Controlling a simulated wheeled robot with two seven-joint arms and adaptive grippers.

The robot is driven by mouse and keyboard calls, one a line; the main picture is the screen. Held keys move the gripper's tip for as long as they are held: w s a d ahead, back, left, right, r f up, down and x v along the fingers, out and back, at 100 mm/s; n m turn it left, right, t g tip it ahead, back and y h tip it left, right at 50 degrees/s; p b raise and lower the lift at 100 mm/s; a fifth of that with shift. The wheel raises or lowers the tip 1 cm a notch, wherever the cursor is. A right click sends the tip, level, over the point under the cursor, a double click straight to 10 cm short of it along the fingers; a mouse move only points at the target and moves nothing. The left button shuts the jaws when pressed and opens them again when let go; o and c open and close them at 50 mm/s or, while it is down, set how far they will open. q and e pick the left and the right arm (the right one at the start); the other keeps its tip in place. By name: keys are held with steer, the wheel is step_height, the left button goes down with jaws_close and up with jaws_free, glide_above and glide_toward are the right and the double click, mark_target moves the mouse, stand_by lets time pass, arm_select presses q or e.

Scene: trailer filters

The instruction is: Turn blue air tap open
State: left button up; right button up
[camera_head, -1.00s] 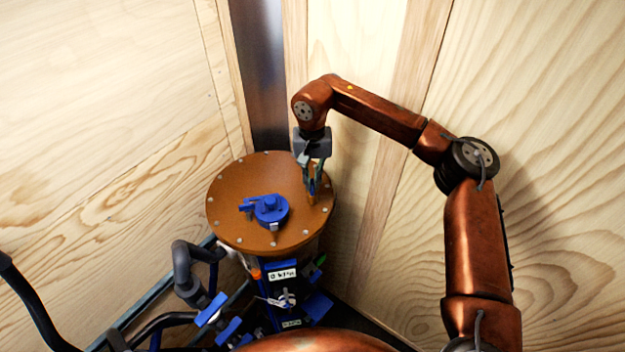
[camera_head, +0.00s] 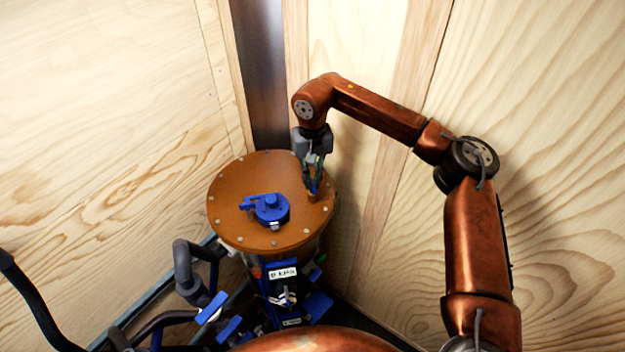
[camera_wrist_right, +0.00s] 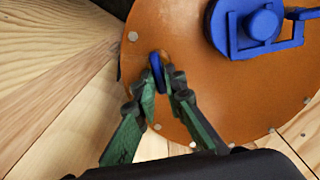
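The blue air tap (camera_wrist_right: 157,72) is a small, narrow blue handle near the rim of the round orange-brown lid (camera_wrist_right: 215,105). In the right wrist view it stands between the fingertips of my right gripper (camera_wrist_right: 161,76), which sit close on both sides of it. The gripper appears shut on it. In the head view my right gripper (camera_head: 313,186) reaches down to the right side of the lid (camera_head: 240,225), and its fingers mostly hide the tap. My left gripper is not in view.
A larger blue fitting (camera_head: 271,207) sits in the middle of the lid, left of my right gripper. Below the lid are labelled blue parts (camera_head: 283,273), blue-handled valves (camera_head: 212,307) and dark hoses (camera_head: 183,272). Wooden walls (camera_head: 120,90) stand close behind and on both sides.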

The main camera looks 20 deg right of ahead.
mark_target(312, 183)
steer(key=o, duration=0.4)
steer(key=shift+c, duration=0.2)
step_height(312, 183, up, 12)
stand_by(0.4)
stand_by(0.3)
